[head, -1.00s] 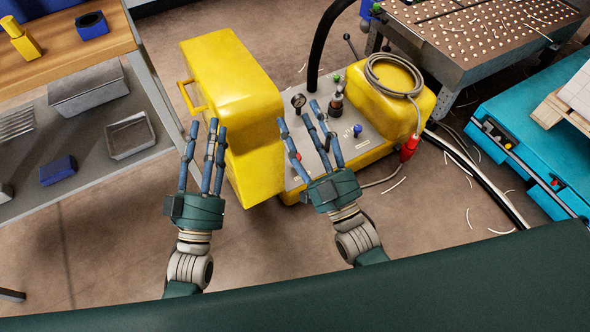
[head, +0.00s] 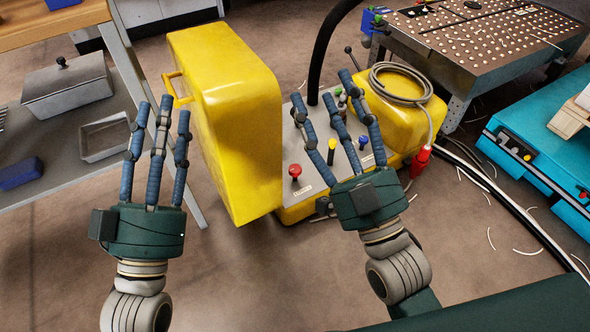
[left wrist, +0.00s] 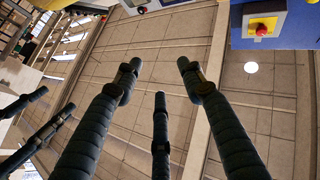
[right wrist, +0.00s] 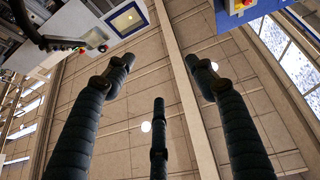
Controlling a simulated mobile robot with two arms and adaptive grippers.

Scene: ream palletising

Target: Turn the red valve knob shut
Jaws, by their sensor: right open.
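A red knob (head: 295,170) stands on the grey panel (head: 291,149) of the yellow machine in the head view, above a small label. My right gripper (head: 322,92) is open and empty, its fingers spread over the panel to the right of the red knob and hiding part of the controls. I cannot tell its height above them. My left gripper (head: 160,112) is open and empty, left of the yellow machine housing (head: 228,110). Both wrist views look past spread fingers at walls or ceiling, without the panel.
Yellow (head: 331,150), green (head: 338,92) and blue (head: 362,142) controls share the panel. A grey cable coil (head: 400,82) lies on the yellow block. A shelf table (head: 75,130) stands left, a perforated table (head: 470,40) behind right, and a teal cart (head: 540,150) right. Black hose crosses the floor at right.

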